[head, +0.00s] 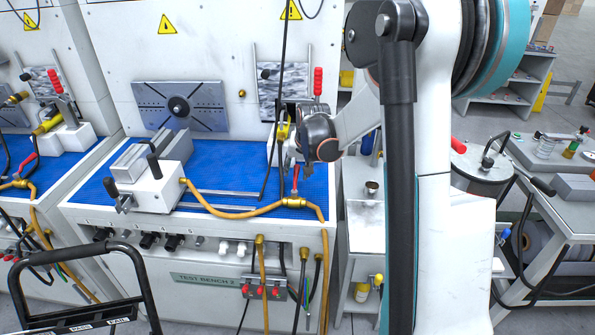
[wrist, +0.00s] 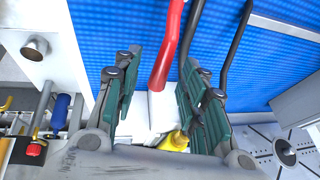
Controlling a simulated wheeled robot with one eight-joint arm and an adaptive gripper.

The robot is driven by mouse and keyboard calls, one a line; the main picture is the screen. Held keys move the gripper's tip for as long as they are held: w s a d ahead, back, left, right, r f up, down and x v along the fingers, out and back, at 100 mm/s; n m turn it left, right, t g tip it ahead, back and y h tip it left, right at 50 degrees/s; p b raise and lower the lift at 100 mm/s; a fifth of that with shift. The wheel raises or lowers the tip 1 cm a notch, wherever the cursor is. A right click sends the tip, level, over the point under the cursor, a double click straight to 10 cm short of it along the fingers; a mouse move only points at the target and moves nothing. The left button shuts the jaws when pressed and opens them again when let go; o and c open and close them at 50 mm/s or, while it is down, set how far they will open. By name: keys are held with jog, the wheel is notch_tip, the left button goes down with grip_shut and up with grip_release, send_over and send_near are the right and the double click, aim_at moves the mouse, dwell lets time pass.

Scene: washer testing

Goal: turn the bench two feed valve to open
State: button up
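The bench two feed valve is a brass fitting (head: 293,202) in the yellow hose at the front right of the bench. Its red lever (head: 296,178) points up and back, across the hose line. In the wrist view the red lever (wrist: 170,45) comes in from the top edge, its rounded end between my fingers. My gripper (wrist: 161,70) is open, with dark green finger pads on both sides of the lever; I see gaps beside it. In the head view my gripper (head: 292,163) is just above and behind the valve, and my wrist partly hides its fingers.
Black cables (wrist: 237,45) run close beside the right finger. A white block with a yellow part (wrist: 176,141) lies beyond the fingers. The blue mat (head: 235,205) has a white fixture (head: 150,190) at left. A metal cup (head: 371,188) stands right of the bench.

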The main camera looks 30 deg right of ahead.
grip_shut()
